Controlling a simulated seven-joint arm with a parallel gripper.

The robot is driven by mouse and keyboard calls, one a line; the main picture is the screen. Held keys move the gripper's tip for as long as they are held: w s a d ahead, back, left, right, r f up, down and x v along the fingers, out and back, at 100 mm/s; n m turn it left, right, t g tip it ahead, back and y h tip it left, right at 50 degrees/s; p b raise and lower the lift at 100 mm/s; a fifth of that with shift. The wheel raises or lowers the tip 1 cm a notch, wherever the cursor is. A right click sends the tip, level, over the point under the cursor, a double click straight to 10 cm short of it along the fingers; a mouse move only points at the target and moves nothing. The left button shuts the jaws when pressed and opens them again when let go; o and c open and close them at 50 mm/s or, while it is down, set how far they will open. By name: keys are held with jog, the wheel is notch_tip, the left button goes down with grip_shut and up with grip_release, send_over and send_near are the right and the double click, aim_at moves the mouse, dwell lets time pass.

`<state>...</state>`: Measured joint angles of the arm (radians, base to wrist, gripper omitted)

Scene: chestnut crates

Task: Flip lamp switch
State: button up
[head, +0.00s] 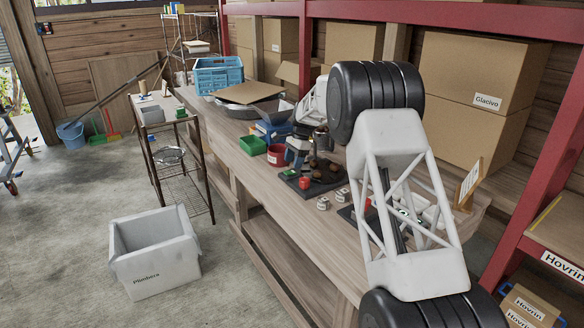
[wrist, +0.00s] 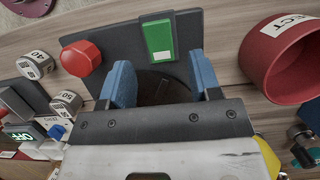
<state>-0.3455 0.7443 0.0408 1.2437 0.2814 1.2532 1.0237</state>
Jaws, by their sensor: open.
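No part carries a readable lamp label, so I cannot tell for sure which one is the lamp switch. In the wrist view a white unit shows a lit green OFF display (wrist: 18,135), with a small blue knob (wrist: 57,132) beside it. A dark board (wrist: 105,45) carries a red knob (wrist: 81,58) and a green block (wrist: 158,40). My gripper (wrist: 163,78) is open and empty over the board's near edge. Its blue fingers stand apart, the left one to the right of the red knob. The red knob (head: 305,183) also shows in the head view.
A red cup (wrist: 287,60) stands close right of my gripper; two numbered cylinders (wrist: 38,65) (wrist: 66,102) stand left. A green bin (head: 253,146) stands beyond the cup. A blue crate (head: 218,75) and cartons fill the back.

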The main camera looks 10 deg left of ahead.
aim_at(297, 174)
jog(key=v, duration=0.4)
jog(key=shift+r, duration=0.1)
dwell(0.3)
jog(key=s+d+r+n+t, duration=0.1)
jog(key=s+d+r+n, duration=0.1)
jog(key=s+d+r, duration=1)
jog(key=s+d+r+n+t, duration=0.2)
jog(key=s+d+r, duration=0.6)
jog(key=s+d, duration=0.7)
jog(key=s+d+n+h, duration=0.1)
jog(key=s+d, duration=0.3)
jog(key=s, duration=0.7)
jog(key=s+d+n+h, duration=0.1)
jog(key=s+d, duration=0.2)
jog(key=s, duration=0.8)
jog(key=s+d+f+n, duration=0.1)
jog(key=s+d+f, duration=0.1)
jog(key=s, duration=0.5)
jog(key=s+d+f+n+t, duration=0.1)
jog(key=s+d+f, duration=0.1)
jog(key=s, duration=0.4)
jog(key=s+d+f+t, duration=0.1)
jog(key=s+d+f, duration=0.1)
jog(key=s, duration=0.5)
jog(key=shift+s+f+n+h, duration=0.3)
jog(key=shift+f+n, duration=0.1)
jog(key=shift+f, duration=0.4)
